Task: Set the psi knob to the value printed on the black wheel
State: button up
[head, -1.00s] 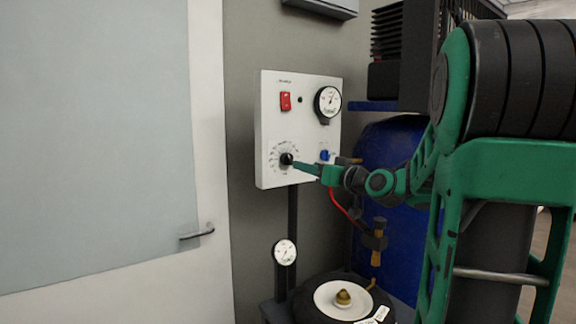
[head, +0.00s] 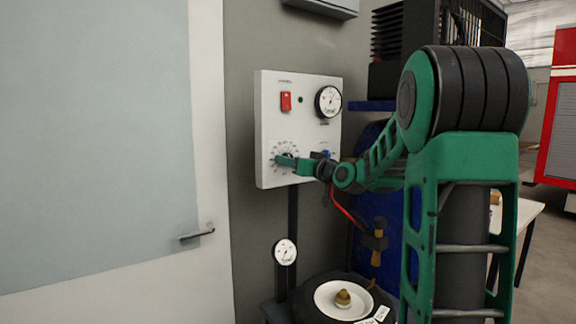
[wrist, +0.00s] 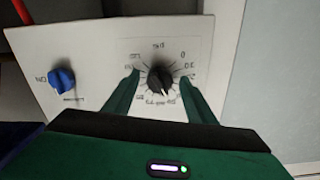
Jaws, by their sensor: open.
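The psi knob (wrist: 160,80) is black and round with a pale pointer mark, set in a ring of printed numbers on the white panel (head: 268,112). In the wrist view my gripper (wrist: 160,88) is open, with one green finger on each side of the knob. In the head view my gripper (head: 288,162) is at the panel's dial and hides most of the knob. The black wheel (head: 305,290) lies low in the head view, with a white hub and a brass centre. White labels (head: 375,316) sit at its front edge; their print is too small to read.
A blue knob (wrist: 62,78) marked ON sits beside the dial. The panel also has a red switch (head: 286,101) and a round gauge (head: 328,101). A second gauge (head: 285,252) hangs below. A blue tank (head: 375,235) stands behind my arm.

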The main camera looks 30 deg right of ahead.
jog(key=c, duration=1.1)
jog(key=shift+o, duration=0.3)
jog(key=shift+m, duration=0.6)
jog(key=o, duration=1)
jog(key=shift+o, duration=0.2)
jog(key=shift+s, duration=0.1)
jog(key=s, duration=1)
jog(key=shift+s+d, duration=0.15)
jog(key=shift+s, duration=0.1)
